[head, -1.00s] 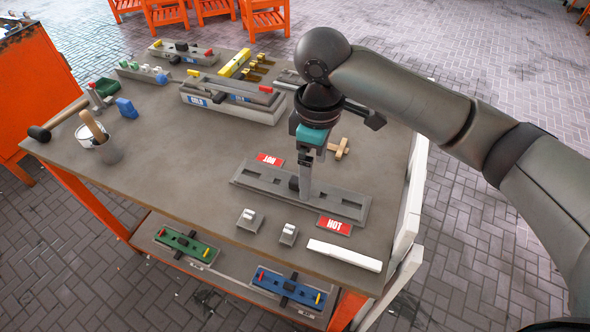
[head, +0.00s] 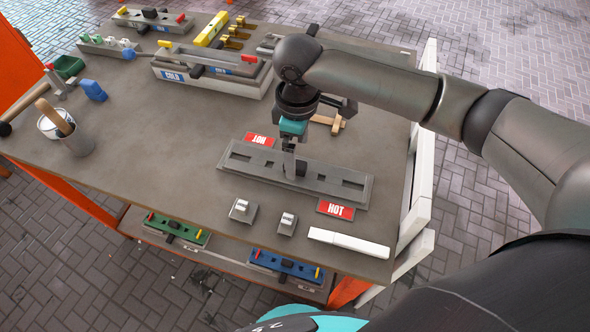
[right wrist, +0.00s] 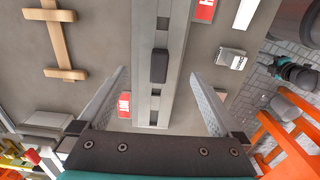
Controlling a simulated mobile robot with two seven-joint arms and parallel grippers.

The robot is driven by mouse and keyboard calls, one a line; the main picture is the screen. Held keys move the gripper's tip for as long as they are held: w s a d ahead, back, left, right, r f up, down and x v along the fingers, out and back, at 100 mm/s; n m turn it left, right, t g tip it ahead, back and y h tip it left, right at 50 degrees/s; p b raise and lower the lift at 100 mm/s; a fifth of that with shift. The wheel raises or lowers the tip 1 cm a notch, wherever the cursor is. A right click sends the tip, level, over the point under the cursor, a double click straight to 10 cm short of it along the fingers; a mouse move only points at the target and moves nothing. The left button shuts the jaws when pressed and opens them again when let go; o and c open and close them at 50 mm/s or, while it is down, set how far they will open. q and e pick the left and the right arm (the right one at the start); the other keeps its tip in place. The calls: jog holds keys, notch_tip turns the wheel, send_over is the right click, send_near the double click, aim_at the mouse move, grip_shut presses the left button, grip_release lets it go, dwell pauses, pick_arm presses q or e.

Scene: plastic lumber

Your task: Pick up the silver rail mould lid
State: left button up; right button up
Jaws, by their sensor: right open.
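The silver rail mould lid (head: 325,177) is a long grey slotted bar with a black handle at its middle. It lies on the table between two red HOT signs. It also shows in the right wrist view (right wrist: 177,35), running up and down, with the black handle (right wrist: 158,66) between my fingers. My right gripper (head: 291,170) points down over the lid's middle. In the wrist view its fingers (right wrist: 156,77) are spread wide on either side of the bar, apart from the handle. Part of the handle is hidden by a finger in the head view. My left gripper is not in view.
Two small metal blocks (head: 242,211) and a white bar (head: 348,243) lie at the table's front. A wooden piece (head: 328,122) lies behind the lid. A mould marked COLD (head: 212,76) stands at the back. A can (head: 74,143) stands at left. The table's middle left is clear.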

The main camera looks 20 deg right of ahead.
jog(key=shift+w+a+f+b, duration=0.1)
jog(key=shift+f+b, duration=0.25)
jog(key=shift+f, duration=1)
jog(key=shift+w+a+f+b, duration=0.1)
jog(key=shift+f+b, duration=0.2)
jog(key=shift+f, duration=1.05)
jog(key=shift+c, duration=0.4)
jog(key=shift+r, duration=0.1)
grip_shut()
